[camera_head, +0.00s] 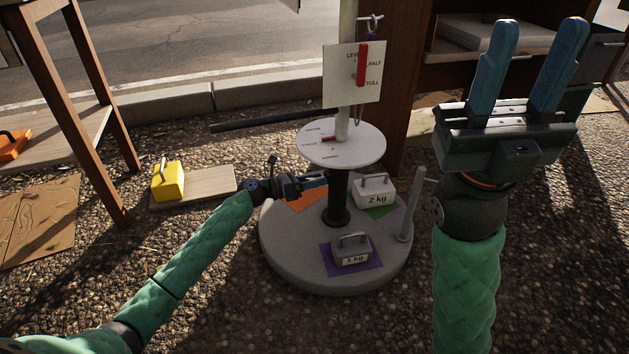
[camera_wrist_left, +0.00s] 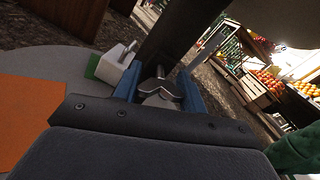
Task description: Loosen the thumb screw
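The thumb screw (camera_wrist_left: 158,90) shows in the left wrist view as a small metal winged piece at the foot of the dark post. My left gripper (camera_head: 315,182) reaches in from the left to the dark post (camera_head: 337,195) below the round white disc (camera_head: 342,144). In the left wrist view its two blue fingers (camera_wrist_left: 160,75) stand on either side of the thumb screw. Whether they press on it I cannot tell. In the head view the screw is hidden. My right gripper (camera_head: 532,45) is raised at the right, its blue fingers apart and empty.
The round grey base (camera_head: 290,262) carries a 2 kg weight (camera_head: 374,191), a 1 kg weight (camera_head: 352,250) and a short grey upright (camera_head: 411,205). A yellow weight (camera_head: 168,182) sits on a board (camera_head: 212,184) at left. A sign (camera_head: 351,75) hangs above the disc.

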